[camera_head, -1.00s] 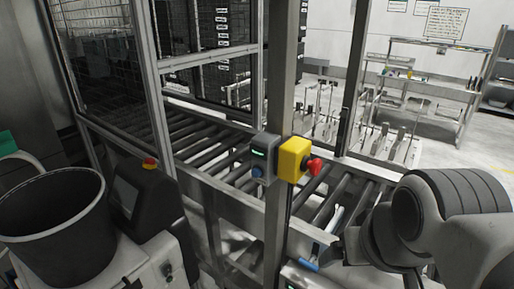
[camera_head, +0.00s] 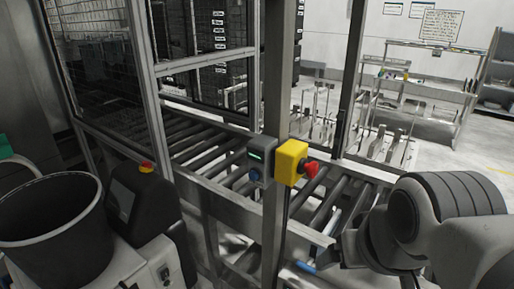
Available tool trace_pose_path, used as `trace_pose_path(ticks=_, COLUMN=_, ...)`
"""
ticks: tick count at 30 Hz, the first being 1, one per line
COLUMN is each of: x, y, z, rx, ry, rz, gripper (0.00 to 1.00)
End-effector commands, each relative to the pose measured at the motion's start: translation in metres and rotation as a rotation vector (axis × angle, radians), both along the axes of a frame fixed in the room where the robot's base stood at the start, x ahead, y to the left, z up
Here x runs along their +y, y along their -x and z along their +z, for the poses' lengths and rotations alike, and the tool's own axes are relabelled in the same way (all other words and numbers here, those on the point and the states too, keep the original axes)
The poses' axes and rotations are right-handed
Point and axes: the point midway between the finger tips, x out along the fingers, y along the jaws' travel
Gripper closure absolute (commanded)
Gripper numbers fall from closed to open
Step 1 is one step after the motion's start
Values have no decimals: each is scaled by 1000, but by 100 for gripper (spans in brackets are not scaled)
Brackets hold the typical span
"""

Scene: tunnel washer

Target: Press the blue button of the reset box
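The reset box (camera_head: 262,158) is a small grey box on the upright metal post near the middle of the view. It has a green lit strip on its face and a blue button (camera_head: 254,175) below that. A yellow box (camera_head: 290,161) with a red mushroom button (camera_head: 311,170) sits right beside it, on the right of the post. My arm fills the lower right, apart from the reset box. My gripper's fingers cannot be made out; the arm links hide or crop them.
A roller conveyor (camera_head: 205,146) runs behind the post, inside a mesh-panelled metal frame. A dark bin (camera_head: 52,228) and a black panel with a red button (camera_head: 146,167) stand at the left. Racks and a bench (camera_head: 425,95) are at the back right.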

Motion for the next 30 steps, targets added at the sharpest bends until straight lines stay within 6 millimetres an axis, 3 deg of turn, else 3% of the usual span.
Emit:
trace_pose_path(ticks=14, x=0, y=0, z=0, rx=0, ry=0, rz=0, gripper=18)
trace_pose_path(ticks=27, x=0, y=0, z=0, rx=0, ry=0, rz=0, gripper=98)
trace_pose_path(ticks=30, x=0, y=0, z=0, rx=0, ry=0, rz=0, gripper=100)
